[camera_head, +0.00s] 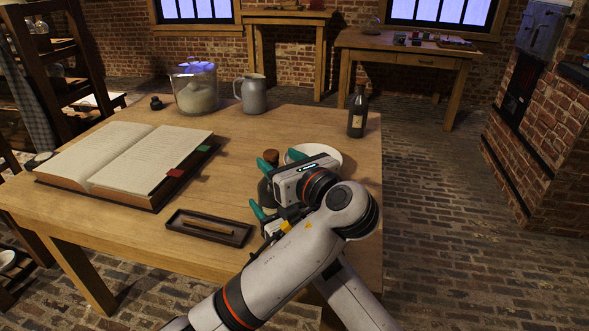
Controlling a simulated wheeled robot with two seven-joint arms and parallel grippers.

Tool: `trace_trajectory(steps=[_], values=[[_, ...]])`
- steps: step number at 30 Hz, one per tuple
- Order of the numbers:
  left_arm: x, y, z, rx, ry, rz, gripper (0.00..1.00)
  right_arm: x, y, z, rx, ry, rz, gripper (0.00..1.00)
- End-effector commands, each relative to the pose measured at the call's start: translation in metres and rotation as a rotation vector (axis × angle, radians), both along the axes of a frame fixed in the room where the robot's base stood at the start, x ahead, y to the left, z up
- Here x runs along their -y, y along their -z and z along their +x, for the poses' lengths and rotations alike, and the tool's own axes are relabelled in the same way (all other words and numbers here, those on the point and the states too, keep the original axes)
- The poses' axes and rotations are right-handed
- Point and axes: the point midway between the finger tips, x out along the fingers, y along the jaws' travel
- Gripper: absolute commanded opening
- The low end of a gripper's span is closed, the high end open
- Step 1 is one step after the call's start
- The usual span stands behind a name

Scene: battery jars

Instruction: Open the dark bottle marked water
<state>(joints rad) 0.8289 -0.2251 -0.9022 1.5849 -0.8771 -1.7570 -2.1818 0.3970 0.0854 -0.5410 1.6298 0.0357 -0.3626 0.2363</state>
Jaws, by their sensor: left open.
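A dark bottle (357,112) stands upright near the back right corner of the table. It has a small pale label that I cannot read. A second dark vessel (265,192) with a brown cork-like top (271,156) stands near the right side of the table, mostly hidden by my gripper. I cannot tell which one is marked water. My left gripper (261,188) is open, its teal fingertips on either side of the second vessel. I cannot tell if they touch it. My right gripper is not in view.
The wooden table (110,225) holds an open book (125,155), a small dark tray (208,228), a glass jar (195,90), a grey jug (251,94) and a white plate (328,158) behind my gripper. The tabletop between the jug and dark bottle is clear.

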Motion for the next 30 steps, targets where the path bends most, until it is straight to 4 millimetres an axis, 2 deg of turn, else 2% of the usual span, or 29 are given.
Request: trace_trajectory(steps=[3,9,15,23,30], values=[[-0.011,0.004,0.021,-0.001,-0.002,0.002,0.54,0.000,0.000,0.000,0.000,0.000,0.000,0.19],[-0.023,0.007,0.045,0.000,-0.001,0.002,0.54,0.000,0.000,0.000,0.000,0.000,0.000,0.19],[-0.027,0.009,0.054,0.001,0.001,0.000,0.54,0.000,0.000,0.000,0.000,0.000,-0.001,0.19],[-0.028,0.009,0.055,0.001,0.001,0.000,0.54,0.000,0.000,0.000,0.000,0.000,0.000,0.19],[-0.028,0.009,0.055,0.001,0.001,0.000,0.14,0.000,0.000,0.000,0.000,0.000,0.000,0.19]])
